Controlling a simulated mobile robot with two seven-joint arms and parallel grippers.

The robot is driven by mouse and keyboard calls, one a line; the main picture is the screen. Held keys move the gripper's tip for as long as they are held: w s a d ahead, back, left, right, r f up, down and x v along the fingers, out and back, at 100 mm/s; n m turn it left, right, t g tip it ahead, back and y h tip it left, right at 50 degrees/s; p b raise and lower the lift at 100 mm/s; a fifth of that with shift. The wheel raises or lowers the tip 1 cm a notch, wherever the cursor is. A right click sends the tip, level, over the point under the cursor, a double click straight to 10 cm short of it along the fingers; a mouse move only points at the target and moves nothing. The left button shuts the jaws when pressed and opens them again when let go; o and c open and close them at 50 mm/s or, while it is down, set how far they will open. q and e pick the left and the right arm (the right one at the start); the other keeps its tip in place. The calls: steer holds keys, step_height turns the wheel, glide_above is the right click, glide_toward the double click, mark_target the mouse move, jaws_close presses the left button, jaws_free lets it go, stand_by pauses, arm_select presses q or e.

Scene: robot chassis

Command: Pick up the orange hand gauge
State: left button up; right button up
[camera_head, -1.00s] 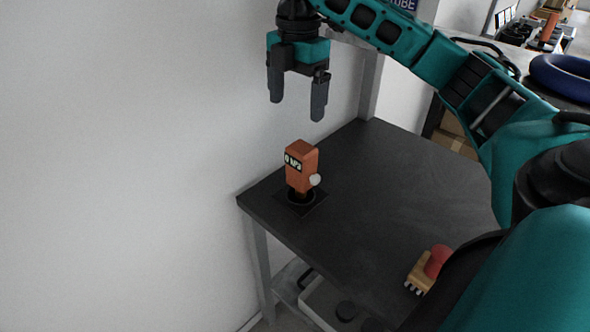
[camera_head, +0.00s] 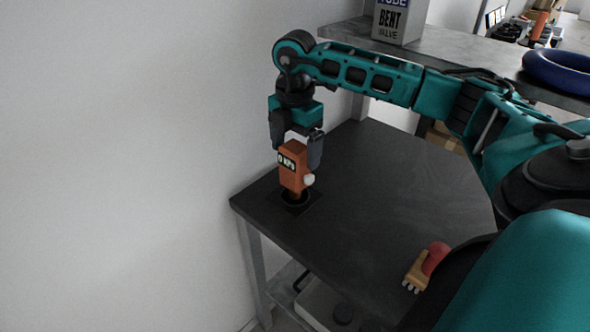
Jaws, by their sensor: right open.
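The orange hand gauge (camera_head: 292,165) stands upright on a dark base near the left corner of the black table (camera_head: 385,200). It has a small display and a pale round knob on its right side. My right gripper (camera_head: 296,158) points down over the gauge. It is open, with one finger on each side of the gauge's top. Whether the fingers touch it, I cannot tell. My left gripper is not in view.
A yellow and red object (camera_head: 428,266) lies at the table's front edge. A white wall (camera_head: 120,160) stands close on the left. Behind, a grey shelf (camera_head: 460,58) holds a white labelled box (camera_head: 400,20) and a blue ring (camera_head: 562,72). The table's middle is clear.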

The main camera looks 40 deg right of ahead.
steer(key=shift+f, duration=0.1)
steer(key=c, duration=1.6)
jaws_close()
